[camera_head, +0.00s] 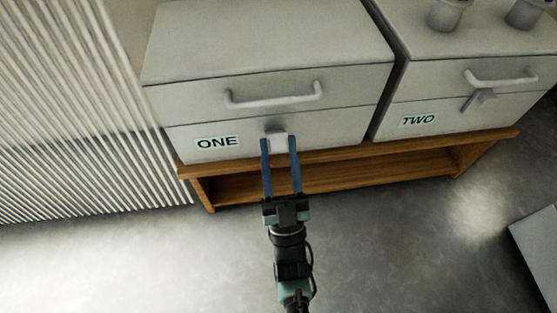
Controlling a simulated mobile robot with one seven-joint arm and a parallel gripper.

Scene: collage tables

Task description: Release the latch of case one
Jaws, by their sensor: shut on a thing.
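Case one (333,125) is a pale grey box with a label reading ONE (217,142) on the left of its front face. Its lid looks closed, with a long bar handle (273,101) on the lid's front. The latch (279,139) is a small pale tab below the handle, at the lower middle of the front. My gripper (280,145) reaches up to it from below, its two blue fingers on either side of the tab and shut on it. The fingers partly cover the latch's sides.
Case two (501,108), with its own handle and a grey latch (479,99), stands to the right across a narrow gap. Grey cups (446,14) stand on it. Both cases rest on a low wooden shelf (345,185). A ribbed wall panel (80,110) is at left.

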